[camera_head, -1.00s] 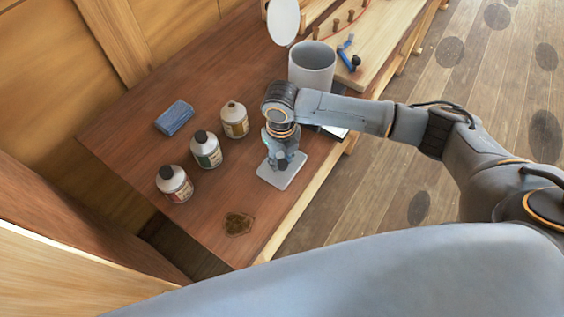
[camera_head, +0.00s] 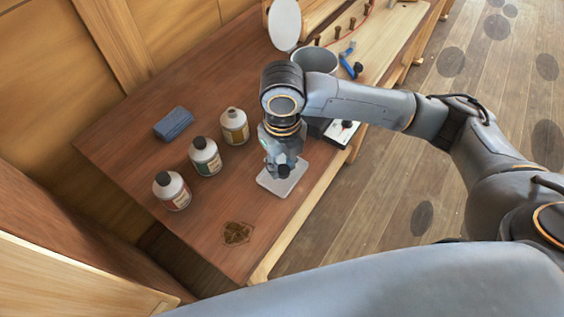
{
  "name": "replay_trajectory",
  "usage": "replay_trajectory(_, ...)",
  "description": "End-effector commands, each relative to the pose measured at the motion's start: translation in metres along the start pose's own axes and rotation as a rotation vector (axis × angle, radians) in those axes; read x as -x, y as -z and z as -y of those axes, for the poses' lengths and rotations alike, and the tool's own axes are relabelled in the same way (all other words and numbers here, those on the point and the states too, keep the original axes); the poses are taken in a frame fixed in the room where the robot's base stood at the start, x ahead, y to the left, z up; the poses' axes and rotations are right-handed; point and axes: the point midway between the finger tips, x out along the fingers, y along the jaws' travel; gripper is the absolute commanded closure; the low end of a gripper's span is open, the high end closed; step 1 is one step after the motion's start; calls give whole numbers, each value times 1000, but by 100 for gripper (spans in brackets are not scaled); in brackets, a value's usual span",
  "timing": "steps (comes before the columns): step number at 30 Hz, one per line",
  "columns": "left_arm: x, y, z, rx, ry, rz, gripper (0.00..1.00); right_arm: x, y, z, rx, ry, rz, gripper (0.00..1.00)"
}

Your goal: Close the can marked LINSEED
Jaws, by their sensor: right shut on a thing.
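Three cans stand in a slanting row on the brown bench. The can with a yellow-brown label (camera_head: 234,127) has a pale top with no dark cap on it. The can with a green label (camera_head: 205,157) and the can with a red label (camera_head: 172,191) both wear dark caps. I cannot read any of the labels. My right gripper (camera_head: 283,170) points down over a small pale grey plate (camera_head: 291,184), right of the cans. It is shut on a small dark thing that looks like a cap, partly hidden by the fingers. My left gripper is not in view.
A blue folded cloth (camera_head: 173,123) lies behind the cans. A brown stain (camera_head: 237,233) marks the bench (camera_head: 130,150) near its front end. A grey bin (camera_head: 316,60) with its round lid raised stands behind my right arm. Blue-handled tools lie beyond it.

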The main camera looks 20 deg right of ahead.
Motion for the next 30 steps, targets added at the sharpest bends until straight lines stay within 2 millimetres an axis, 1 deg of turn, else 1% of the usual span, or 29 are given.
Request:
replay_trajectory(1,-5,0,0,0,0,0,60,2,10,-8,6,-2,2,81)
replay_trajectory(3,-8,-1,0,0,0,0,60,10,24,-16,6,-1,2,81)
replay_trajectory(6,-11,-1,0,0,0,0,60,19,41,-26,5,-1,2,81)
replay_trajectory(12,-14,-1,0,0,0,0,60,32,64,-41,1,0,0,81)
replay_trajectory(15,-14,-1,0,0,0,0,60,36,70,-46,1,-1,0,81)
replay_trajectory(19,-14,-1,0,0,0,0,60,38,74,-48,-1,0,0,81)
replay_trajectory(30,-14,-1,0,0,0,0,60,38,74,-48,-2,0,-1,81)
